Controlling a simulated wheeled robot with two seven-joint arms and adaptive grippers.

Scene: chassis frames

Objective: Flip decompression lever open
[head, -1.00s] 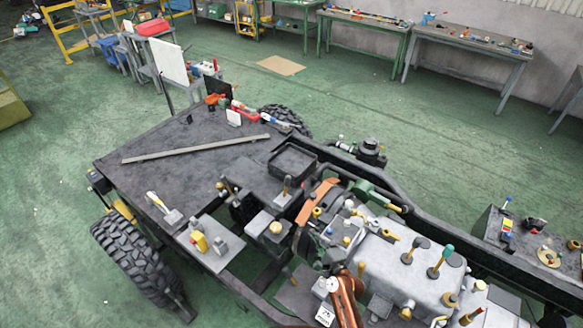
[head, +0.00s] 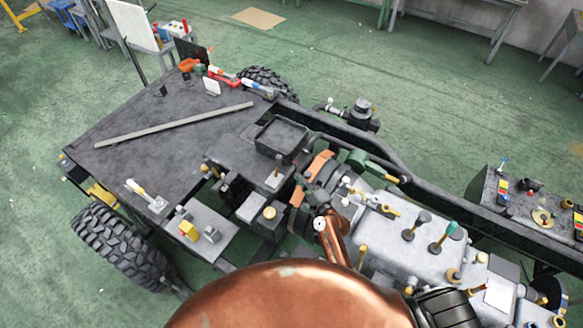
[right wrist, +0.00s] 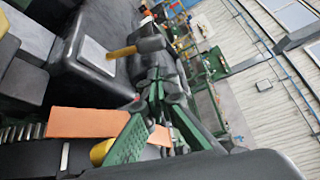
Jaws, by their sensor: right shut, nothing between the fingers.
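Several small levers stand on and beside the grey engine block (head: 390,225) in the head view. They include a yellow-handled lever (head: 372,205) and a green-tipped lever (head: 443,238); I cannot tell which is the decompression lever. My right gripper (head: 318,180) is at the left end of the block, over an orange strip (head: 322,163) and hiding its middle. In the right wrist view its fingers (right wrist: 158,88) are shut and empty, in front of the orange strip (right wrist: 88,122). A yellow handle (right wrist: 122,52) shows just beyond the fingertips, to their left. My left gripper is not in view.
A dark chassis rail (head: 400,165) runs behind the engine. A black square tray (head: 282,138) and a flat deck (head: 150,140) with a long bar (head: 180,125) lie to the left. Parts stand on a dark box (head: 525,205) at right. My copper arm covers the bottom of the head view.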

